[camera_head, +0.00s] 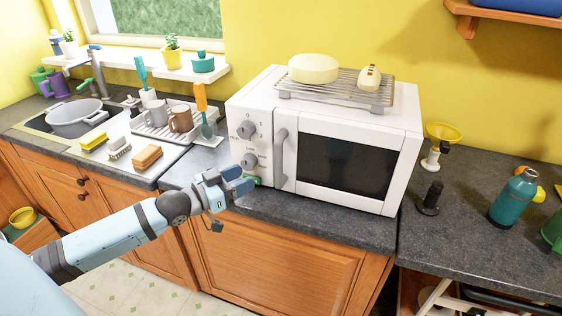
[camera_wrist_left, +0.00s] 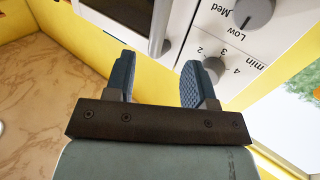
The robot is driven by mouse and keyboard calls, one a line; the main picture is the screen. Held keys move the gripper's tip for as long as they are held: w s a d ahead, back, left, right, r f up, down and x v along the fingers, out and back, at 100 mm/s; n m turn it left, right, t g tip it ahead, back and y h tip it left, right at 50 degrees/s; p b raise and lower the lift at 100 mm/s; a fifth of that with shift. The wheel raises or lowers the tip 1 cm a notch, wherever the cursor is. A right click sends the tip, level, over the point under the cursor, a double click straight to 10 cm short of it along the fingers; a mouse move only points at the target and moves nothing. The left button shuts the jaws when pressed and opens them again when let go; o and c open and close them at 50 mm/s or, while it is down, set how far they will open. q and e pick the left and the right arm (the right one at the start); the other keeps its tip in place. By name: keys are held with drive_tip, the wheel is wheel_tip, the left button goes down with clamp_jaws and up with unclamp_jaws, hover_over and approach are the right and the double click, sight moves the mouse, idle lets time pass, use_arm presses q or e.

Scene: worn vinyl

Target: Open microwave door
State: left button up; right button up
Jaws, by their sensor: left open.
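The white microwave (camera_head: 346,165) stands on the dark counter with its door (camera_head: 350,165) shut. Its grey vertical handle (camera_head: 280,158) is on the left edge of the door, beside a panel with two knobs. My left gripper (camera_head: 243,182) is open and empty, in front of the lower knob and left of the handle. In the left wrist view, the fingers (camera_wrist_left: 155,82) are apart, with the microwave's knob panel (camera_wrist_left: 225,40) beyond them and the handle (camera_wrist_left: 160,28) showing between the fingertips. My right gripper is not in view.
A wire rack (camera_head: 340,90) with a pale oval object lies on top of the microwave. A dish rack with mugs (camera_head: 180,118) and a sink stand at left. A teal bottle (camera_head: 514,197) and a black stand (camera_head: 430,199) are at right.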

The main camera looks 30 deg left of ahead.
sight(275, 164)
use_arm(q)
drive_tip(key=x, duration=1.1)
drive_tip(key=shift+w+f+p, duration=0.1)
drive_tip(key=shift+w+p, duration=0.1)
drive_tip(key=shift+p, duration=0.2)
clamp_jaws()
